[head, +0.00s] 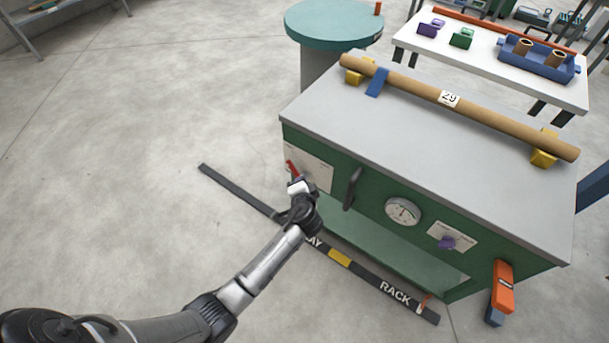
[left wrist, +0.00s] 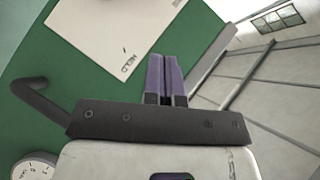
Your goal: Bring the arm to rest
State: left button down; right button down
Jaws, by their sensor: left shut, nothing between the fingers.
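My left arm (head: 262,268) comes in from the lower left in the head view. Its gripper (head: 294,178) is in front of the left end of the green cabinet front (head: 372,188), by a white plate (head: 317,172). In the left wrist view the two purple fingers of the left gripper (left wrist: 166,75) are together with nothing between them. They overlap the green panel's edge in that view, beside the white plate (left wrist: 115,35) with small lettering. A red piece (head: 291,168) shows at the gripper's tip; what it belongs to is unclear. My right gripper is in neither view.
A black handle (head: 352,188), a gauge (head: 403,211) and a purple knob (head: 447,243) sit on the front. A cardboard tube (head: 420,90) lies on yellow supports on top. A round teal table (head: 335,20) stands behind. Open floor (head: 120,120) lies left.

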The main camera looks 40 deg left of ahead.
pick_arm(q)
jog(key=s+d+r+n+g+h+p, duration=0.1)
jog(key=s+d+r+n+h+p, duration=0.1)
jog(key=s+d+r+h, duration=0.35)
jog(key=s+d+r+n+g+h+p, duration=0.1)
jog(key=s+d+r+n+h+p, duration=0.15)
jog(key=s+r, duration=0.5)
jog(key=s+d+m+g+h+p, duration=0.15)
jog(key=s+p, duration=0.25)
jog(key=s, duration=0.7)
jog(key=s+d+g+p, duration=0.1)
jog(key=s+g+p, duration=0.2)
jog(key=s, duration=0.9)
notch_tip(320, 180, up, 37)
jog(key=p, duration=3.8)
jog(key=shift+f, duration=0.2)
